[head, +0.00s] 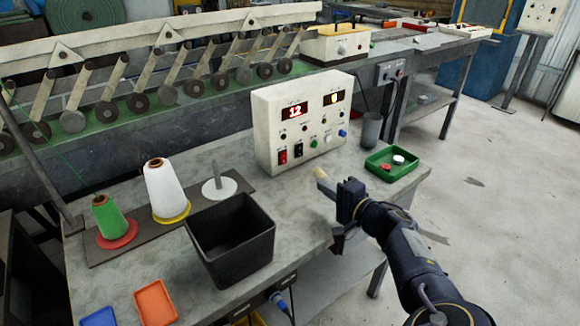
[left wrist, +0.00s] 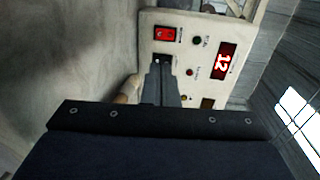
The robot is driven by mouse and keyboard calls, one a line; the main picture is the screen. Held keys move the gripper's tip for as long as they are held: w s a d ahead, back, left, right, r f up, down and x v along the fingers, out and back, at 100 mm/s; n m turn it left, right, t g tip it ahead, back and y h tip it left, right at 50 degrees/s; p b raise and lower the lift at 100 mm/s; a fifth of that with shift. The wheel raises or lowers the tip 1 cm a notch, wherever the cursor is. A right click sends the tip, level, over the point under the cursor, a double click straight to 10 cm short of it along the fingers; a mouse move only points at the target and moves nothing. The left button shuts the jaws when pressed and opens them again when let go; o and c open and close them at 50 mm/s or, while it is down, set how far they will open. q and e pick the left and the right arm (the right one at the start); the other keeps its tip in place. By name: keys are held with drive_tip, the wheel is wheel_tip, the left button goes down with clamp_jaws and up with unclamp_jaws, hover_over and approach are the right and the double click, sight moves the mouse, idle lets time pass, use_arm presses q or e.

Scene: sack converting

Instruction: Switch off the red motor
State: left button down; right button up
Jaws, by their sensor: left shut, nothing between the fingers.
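A cream control box (head: 303,122) stands on the bench. Its front carries a red rocker switch (head: 283,157), a black rocker switch (head: 298,150), small knobs and two lit displays, one reading 12. In the left wrist view the red switch (left wrist: 166,34) shows clear and looks bright. The black switch (left wrist: 160,59) beside it is partly covered by my fingertips. The labels are too small to read. My left gripper (head: 346,192) is shut and empty, in front of the box and pointing at it. Whether the fingertips touch the panel I cannot tell. My right gripper is not in view.
A beige-tipped object (head: 323,182) lies close beside my left fingers. A green tray (head: 391,164) and grey cup (head: 371,130) are right of the box. A black bin (head: 231,272) and thread cones (head: 166,188) stand left.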

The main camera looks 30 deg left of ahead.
sight(283, 162)
use_arm(q)
drive_tip(key=x, duration=1.5)
drive_tip(key=shift+w+a, duration=0.1)
drive_tip(key=shift+f, duration=0.1)
drive_tip(key=shift+a+f+b, duration=0.15)
drive_tip(key=shift+f+b, duration=0.05)
drive_tip(key=shift+b, duration=0.25)
drive_tip(key=shift+a+f+b, duration=0.1)
drive_tip(key=shift+f+b, duration=0.15)
drive_tip(key=shift+b, duration=0.95)
drive_tip(key=shift+r+p, duration=0.3)
drive_tip(key=shift+r, duration=0.05)
drive_tip(key=shift+a, duration=0.1)
